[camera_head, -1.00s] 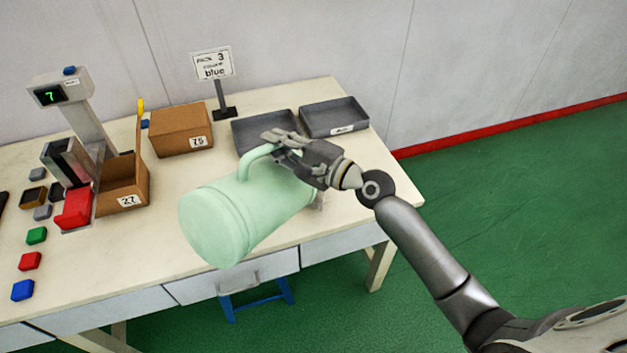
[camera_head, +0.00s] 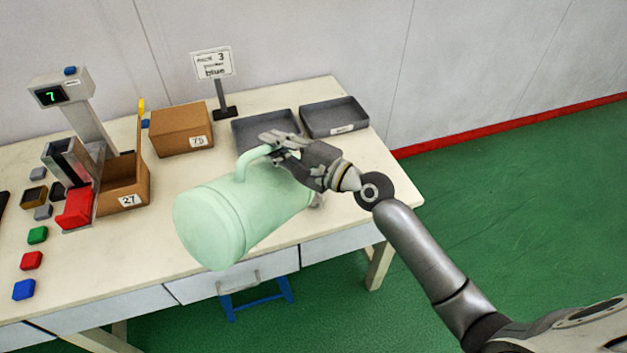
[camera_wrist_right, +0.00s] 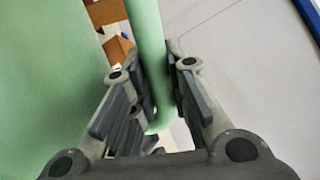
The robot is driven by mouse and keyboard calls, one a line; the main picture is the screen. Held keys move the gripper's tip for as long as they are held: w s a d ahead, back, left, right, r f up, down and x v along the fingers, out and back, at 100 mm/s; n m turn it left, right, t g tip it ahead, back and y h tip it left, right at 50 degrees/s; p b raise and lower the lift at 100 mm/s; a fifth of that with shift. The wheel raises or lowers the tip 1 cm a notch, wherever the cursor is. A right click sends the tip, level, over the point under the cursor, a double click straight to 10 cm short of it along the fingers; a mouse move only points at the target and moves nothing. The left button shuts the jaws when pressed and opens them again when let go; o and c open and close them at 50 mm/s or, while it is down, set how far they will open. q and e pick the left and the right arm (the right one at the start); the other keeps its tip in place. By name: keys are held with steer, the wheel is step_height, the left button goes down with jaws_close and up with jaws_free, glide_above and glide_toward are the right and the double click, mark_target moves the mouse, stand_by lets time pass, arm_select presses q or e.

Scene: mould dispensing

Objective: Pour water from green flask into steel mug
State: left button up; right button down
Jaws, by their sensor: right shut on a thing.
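The green flask (camera_head: 245,215) is a large pale green jug with a loop handle. It is tilted well over, almost on its side, with its round end toward the lower left, above the table's front edge. My right gripper (camera_head: 283,147) is shut on its handle. In the right wrist view the handle (camera_wrist_right: 150,60) runs between the two fingers (camera_wrist_right: 157,95), and the flask body (camera_wrist_right: 50,80) fills the left side. No steel mug can be made out in these views. My left gripper is not in view.
The table (camera_head: 345,205) holds two grey trays (camera_head: 335,130), a closed cardboard box (camera_head: 180,143), an open box (camera_head: 120,205), a dispenser with a display (camera_head: 70,97) and a sign (camera_head: 212,62). Coloured blocks (camera_head: 31,260) lie at left. A blue stool (camera_head: 262,303) stands below.

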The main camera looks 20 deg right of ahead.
mark_target(269, 180)
steer(key=shift+w+d+r+m, duration=0.2)
steer(key=shift+r+m, duration=0.1)
steer(key=shift+r, duration=0.2)
stand_by(0.3)
steer(key=shift+w+d+r+m+p, duration=0.25)
steer(key=shift+w+d+m+p, duration=0.05)
steer(key=shift+d+p, duration=0.1)
stand_by(0.4)
steer(key=s+a+f+n+b, duration=0.4)
steer(key=a, duration=0.1)
steer(key=shift+s+f, duration=0.3)
steer(key=shift+f, duration=0.05)
steer(key=shift+s+a+f+n, duration=0.15)
steer(key=shift+a+n, duration=0.1)
steer(key=shift+n, duration=0.15)
steer(key=shift+s+a+f+n+b, duration=0.3)
steer(key=shift+a+f+n+b, duration=0.1)
steer(key=shift+f+b, duration=0.3)
steer(key=shift+s+a+f+n+b, duration=0.35)
steer(key=shift+f+b, duration=0.25)
steer(key=shift+b, duration=0.2)
steer(key=shift+d, duration=0.1)
